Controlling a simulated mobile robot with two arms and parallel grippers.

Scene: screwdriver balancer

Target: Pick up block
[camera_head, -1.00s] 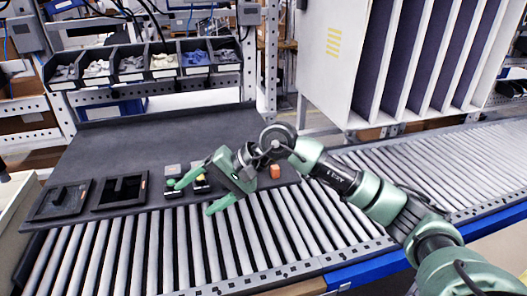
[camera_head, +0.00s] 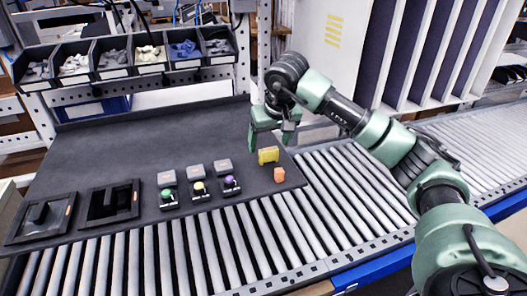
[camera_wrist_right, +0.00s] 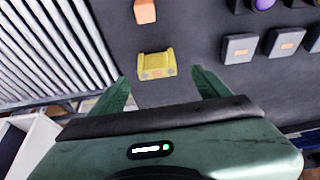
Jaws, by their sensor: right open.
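A yellow block (camera_head: 268,155) with notched ends lies on the dark mat near its right front edge. It also shows in the right wrist view (camera_wrist_right: 157,66), ahead of and between the fingers. A small orange block (camera_head: 279,174) lies just in front of it, and shows at the top of the right wrist view (camera_wrist_right: 145,11). My right gripper (camera_head: 270,140) is open and empty, fingers pointing down, just behind and above the yellow block. Any contact is not visible. My left gripper is not in view.
Several buttons, green, yellow and purple, with grey blocks (camera_head: 195,171) behind them, stand left of the yellow block. Two black trays (camera_head: 110,203) are farther left. Rollers (camera_head: 330,200) run along the front and right. Parts bins (camera_head: 150,58) stand behind the mat (camera_head: 150,130).

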